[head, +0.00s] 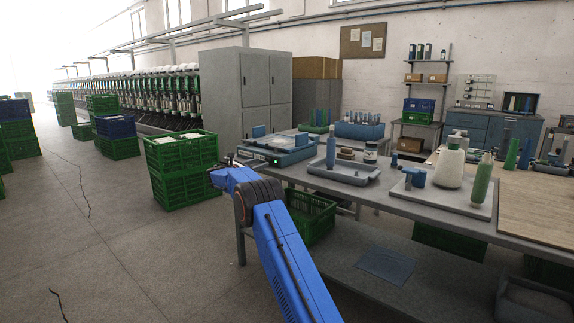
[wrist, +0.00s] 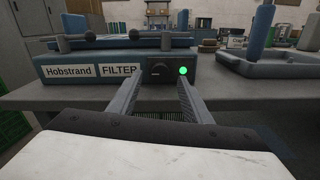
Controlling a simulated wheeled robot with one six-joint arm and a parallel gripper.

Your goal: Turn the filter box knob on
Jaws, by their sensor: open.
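The filter box (wrist: 85,70) is a blue-grey box with a dark front bearing "Hobstrand" and "FILTER" labels, at the near edge of the bench. It also shows in the head view (head: 290,157). Its dark knob (wrist: 157,71) is right of the FILTER label, with a small pale mark low on its face; I cannot tell its setting. A round green light (wrist: 183,71) glows beside it. My gripper (wrist: 160,88) is open and empty, fingers pointing at the box front, with the knob framed between them. Contact cannot be told. In the head view my gripper (head: 228,163) is left of the box.
A grey bench (head: 400,212) carries a blue-grey tray (head: 340,174) with a blue cone tube, right of the box, and a cone stand farther right. A green crate stack (head: 182,170) stands on the floor to the left. Another green crate (head: 310,217) is below the bench.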

